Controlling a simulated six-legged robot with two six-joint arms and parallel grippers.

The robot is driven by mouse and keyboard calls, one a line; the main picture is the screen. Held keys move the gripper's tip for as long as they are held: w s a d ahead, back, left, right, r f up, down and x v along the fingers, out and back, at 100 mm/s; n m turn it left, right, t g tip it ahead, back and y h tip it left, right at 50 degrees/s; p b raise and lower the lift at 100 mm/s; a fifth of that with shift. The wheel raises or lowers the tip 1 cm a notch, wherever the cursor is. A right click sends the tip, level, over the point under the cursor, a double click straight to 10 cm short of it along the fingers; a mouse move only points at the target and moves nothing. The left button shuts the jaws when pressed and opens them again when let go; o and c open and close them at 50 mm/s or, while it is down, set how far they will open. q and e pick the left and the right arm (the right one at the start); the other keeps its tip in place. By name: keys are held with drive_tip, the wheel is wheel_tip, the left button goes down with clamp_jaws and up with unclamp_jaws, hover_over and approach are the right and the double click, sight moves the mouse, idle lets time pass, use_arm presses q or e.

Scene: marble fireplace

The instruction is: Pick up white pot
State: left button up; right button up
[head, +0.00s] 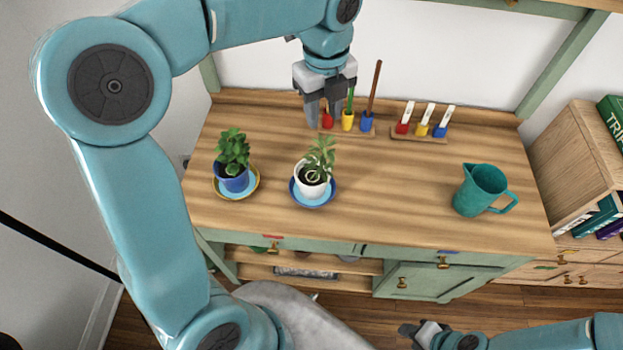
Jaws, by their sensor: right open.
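The white pot (310,184) holds a leafy green plant and stands upright on a blue saucer (328,199) near the middle of the wooden tabletop. My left gripper (325,117) points down above the back of the table, beyond the white pot and apart from it. It is in front of the brush holder, and its finger gap is not clear. My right gripper (410,331) is low at the bottom edge, in front of the table and far from the pot. It is open, with nothing seen in it.
A blue pot (233,182) with a plant stands on a yellow-rimmed saucer (251,191) at left. A teal pitcher (480,190) stands at right. Two holders with coloured brushes (367,122) and white-handled tools (424,125) line the back. The tabletop between pot and pitcher is clear.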

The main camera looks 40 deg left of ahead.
sight(324, 145)
use_arm(q)
drive_tip(key=f, duration=0.8)
drive_tip(key=shift+w+d+f, duration=0.15)
drive_tip(key=shift+w+f, duration=0.05)
drive_tip(key=shift+f, duration=0.1)
drive_tip(key=f, duration=0.4)
drive_tip(key=shift+w+f, duration=0.25)
drive_tip(key=shift+f, duration=0.1)
drive_tip(key=shift+s+f, duration=0.15)
drive_tip(key=shift+f, duration=0.15)
drive_tip(key=shift+s+f, duration=0.1)
drive_tip(key=shift+s, duration=0.15)
drive_tip(key=shift+w, duration=0.2)
drive_tip(key=shift+w+f, duration=0.15)
drive_tip(key=c, duration=0.3)
clamp_jaws()
drive_tip(key=shift+s, duration=0.3)
drive_tip(key=shift+w, duration=0.25)
drive_tip(key=shift+s, duration=0.1)
